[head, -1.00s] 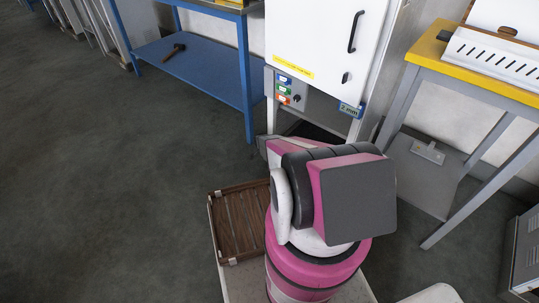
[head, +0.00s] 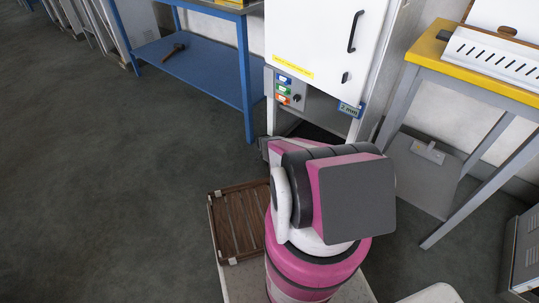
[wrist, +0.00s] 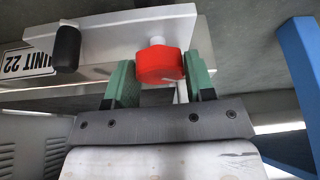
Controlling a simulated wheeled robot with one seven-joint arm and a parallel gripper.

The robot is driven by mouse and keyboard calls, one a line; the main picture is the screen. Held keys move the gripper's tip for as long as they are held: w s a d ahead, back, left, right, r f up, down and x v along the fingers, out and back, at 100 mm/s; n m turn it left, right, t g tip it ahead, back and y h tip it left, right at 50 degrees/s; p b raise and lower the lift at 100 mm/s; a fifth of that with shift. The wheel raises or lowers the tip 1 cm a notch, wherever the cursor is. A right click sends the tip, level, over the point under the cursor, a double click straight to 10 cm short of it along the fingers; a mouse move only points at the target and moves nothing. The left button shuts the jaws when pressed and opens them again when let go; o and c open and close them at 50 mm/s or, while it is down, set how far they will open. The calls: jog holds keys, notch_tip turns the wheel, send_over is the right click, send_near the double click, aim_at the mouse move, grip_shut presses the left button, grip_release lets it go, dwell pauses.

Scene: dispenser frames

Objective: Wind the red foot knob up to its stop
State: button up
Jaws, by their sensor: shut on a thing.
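The red foot knob (wrist: 160,66) shows in the wrist view, under a grey metal bracket (wrist: 120,40), with a pale stem above it. The green fingers of my gripper (wrist: 159,78) stand on its left and right sides and are shut on it. How far the knob is from its stop cannot be told. The white cabinet (head: 310,38) stands behind my arm.
A black handle-like knob (wrist: 67,48) and a "UNIT 22" label (wrist: 30,63) are left of the red knob. A blue post (wrist: 300,60) is at right. A blue bench (head: 195,70) and a yellow-topped table (head: 430,50) flank the cabinet. Floor at left is clear.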

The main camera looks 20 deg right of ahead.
jog(key=o, duration=0.9)
jog(key=shift+r, duration=0.1)
jog(key=v, duration=1)
jog(key=shift+s+r, duration=0.1)
jog(key=shift+r, duration=0.2)
